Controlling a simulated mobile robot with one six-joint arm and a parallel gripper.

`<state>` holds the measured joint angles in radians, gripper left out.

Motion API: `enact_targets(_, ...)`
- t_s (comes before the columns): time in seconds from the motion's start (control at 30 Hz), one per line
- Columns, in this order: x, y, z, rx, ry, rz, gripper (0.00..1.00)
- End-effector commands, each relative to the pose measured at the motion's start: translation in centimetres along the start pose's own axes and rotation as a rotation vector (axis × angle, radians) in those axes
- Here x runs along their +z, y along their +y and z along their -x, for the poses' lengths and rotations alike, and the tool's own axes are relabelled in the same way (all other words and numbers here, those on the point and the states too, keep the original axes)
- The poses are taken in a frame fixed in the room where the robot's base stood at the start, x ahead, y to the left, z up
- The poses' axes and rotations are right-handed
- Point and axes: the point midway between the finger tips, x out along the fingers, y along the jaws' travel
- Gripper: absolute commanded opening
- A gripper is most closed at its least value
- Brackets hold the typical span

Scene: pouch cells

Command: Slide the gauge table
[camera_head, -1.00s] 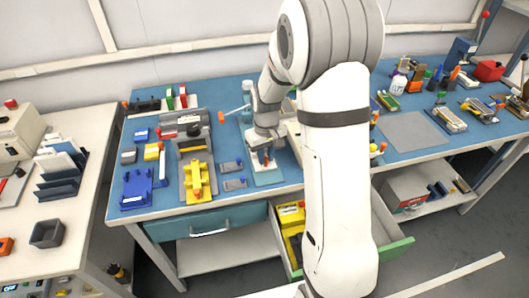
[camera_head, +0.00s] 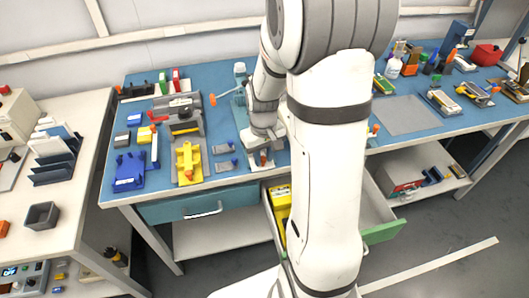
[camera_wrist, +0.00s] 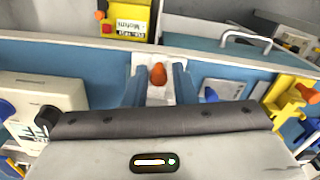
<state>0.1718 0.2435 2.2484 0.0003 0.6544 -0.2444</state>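The gauge table appears as a pale plate (camera_wrist: 142,66) with an upright orange knob (camera_wrist: 158,74) in the wrist view. In the head view the orange knob (camera_head: 263,157) shows at the bench's front edge, below my gripper (camera_head: 264,150). My gripper's two blue-grey fingers (camera_wrist: 160,80) stand close on either side of the knob and look shut on it. The contact faces are hidden. The pale teal gauge stand (camera_head: 240,90) rises behind my gripper. My arm hides the stand's right side and most of the plate.
An open drawer (camera_head: 377,232) with yellow boxes (camera_head: 281,200) juts out below the bench front. A shut drawer with a handle (camera_head: 203,210) is left of it.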

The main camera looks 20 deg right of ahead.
Motion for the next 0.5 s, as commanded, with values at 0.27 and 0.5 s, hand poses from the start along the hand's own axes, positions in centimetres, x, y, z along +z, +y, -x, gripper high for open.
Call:
enact_targets(0.27,-0.10,0.11,0.03,0.001,0.003,-0.002,0.40)
enact_targets(0.5,-0.18,0.14,0.83,0.002,0.006,-0.002,0.40)
